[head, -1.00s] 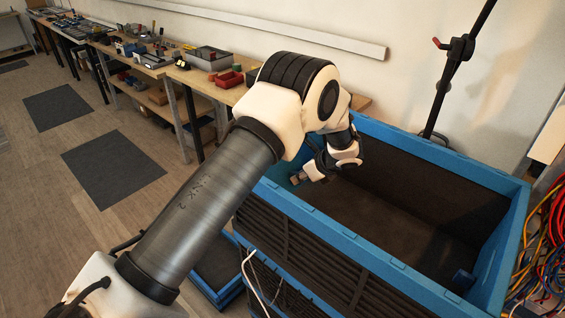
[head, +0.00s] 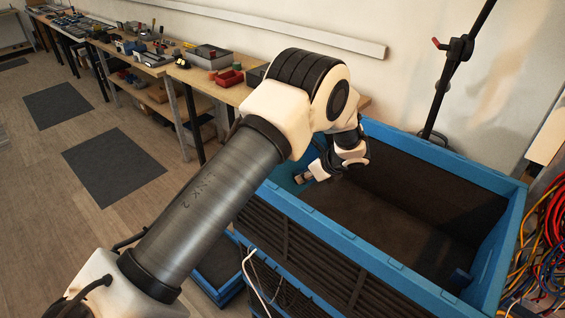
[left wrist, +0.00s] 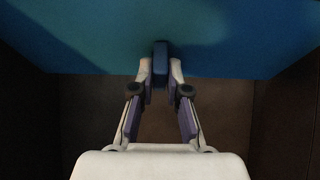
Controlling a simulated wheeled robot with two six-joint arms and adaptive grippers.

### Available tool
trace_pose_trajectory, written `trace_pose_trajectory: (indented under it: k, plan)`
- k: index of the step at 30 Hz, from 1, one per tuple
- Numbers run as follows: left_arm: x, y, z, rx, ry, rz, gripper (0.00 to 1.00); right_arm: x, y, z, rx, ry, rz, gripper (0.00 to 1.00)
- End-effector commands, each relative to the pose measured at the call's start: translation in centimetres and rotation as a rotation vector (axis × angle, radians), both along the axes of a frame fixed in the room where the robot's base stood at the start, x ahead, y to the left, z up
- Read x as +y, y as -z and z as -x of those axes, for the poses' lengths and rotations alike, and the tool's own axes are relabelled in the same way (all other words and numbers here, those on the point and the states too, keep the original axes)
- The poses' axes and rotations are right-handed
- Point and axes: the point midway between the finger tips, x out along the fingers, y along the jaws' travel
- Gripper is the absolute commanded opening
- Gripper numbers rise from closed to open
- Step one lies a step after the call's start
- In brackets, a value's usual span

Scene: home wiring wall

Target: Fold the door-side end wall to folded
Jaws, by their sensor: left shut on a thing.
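The blue folding crate (head: 440,160) stands open, with dark floor and side walls inside. Its left end wall (head: 284,177) shows blue beside my left gripper (head: 301,179), partly hidden by my arm. In the left wrist view this wall (left wrist: 235,40) fills the top, with a small blue tab (left wrist: 160,60) sticking out at its lower middle. My left gripper (left wrist: 160,78) has its fingertips shut on this tab from both sides. The wall's exact tilt is hard to tell. My right gripper is not in view.
Another blue crate (head: 226,290) sits low at the left. A workbench (head: 235,95) with trays runs along the back wall. A black stand (head: 445,85) rises behind the crate, and coloured cables (head: 545,240) hang at the right. The floor at left is open.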

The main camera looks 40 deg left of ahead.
Motion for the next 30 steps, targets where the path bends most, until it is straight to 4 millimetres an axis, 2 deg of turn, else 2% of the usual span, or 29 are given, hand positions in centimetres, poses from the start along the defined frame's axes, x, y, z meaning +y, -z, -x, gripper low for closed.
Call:
trace_pose_trajectory:
  k: [21,30]
  plan:
    - [-1.4,-1.6,0.0,-0.002,0.002,-0.001,0.0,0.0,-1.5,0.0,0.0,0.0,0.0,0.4]
    - [-1.5,-1.6,0.0,-0.003,0.001,-0.001,0.0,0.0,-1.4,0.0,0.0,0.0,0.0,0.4]
